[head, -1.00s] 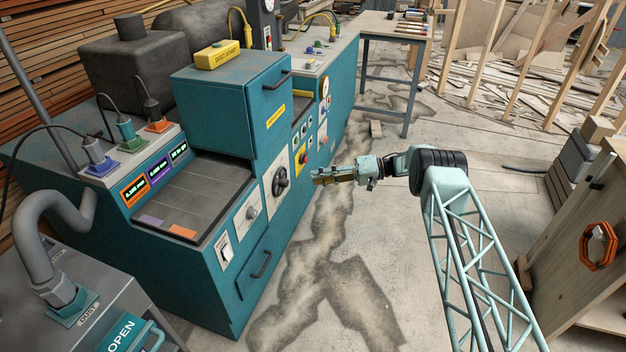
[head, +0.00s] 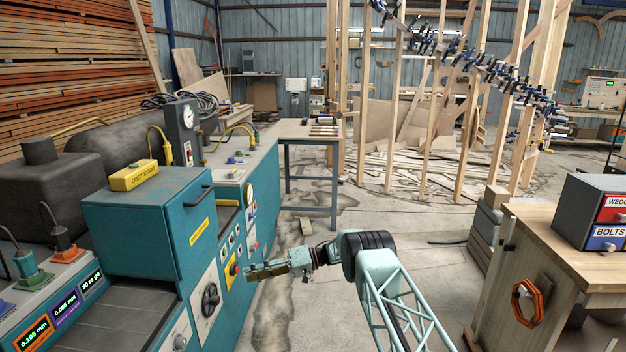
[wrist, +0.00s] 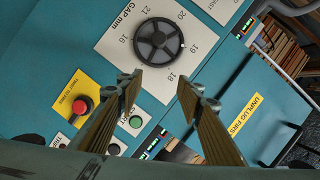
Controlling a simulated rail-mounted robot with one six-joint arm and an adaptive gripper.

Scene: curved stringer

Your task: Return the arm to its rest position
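My gripper (head: 266,272) is at the end of my pale green arm, in front of the teal machine (head: 144,222). In the wrist view my gripper (wrist: 156,92) has its two fingers apart, with nothing between them. Beyond the fingers lies the machine's panel, with a black handwheel (wrist: 159,40) on a "GAP mm" dial and a red button (wrist: 82,105) on a yellow plate. The handwheel also shows in the head view (head: 210,299), left of the gripper. I see no contact between the fingers and the panel.
A wooden workbench (head: 545,228) with drawer boxes (head: 605,215) stands on the right. A table (head: 308,130) stands behind, near upright timber posts (head: 433,125). Scrap wood litters the floor at the back. Concrete floor (head: 420,250) lies open between machine and workbench.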

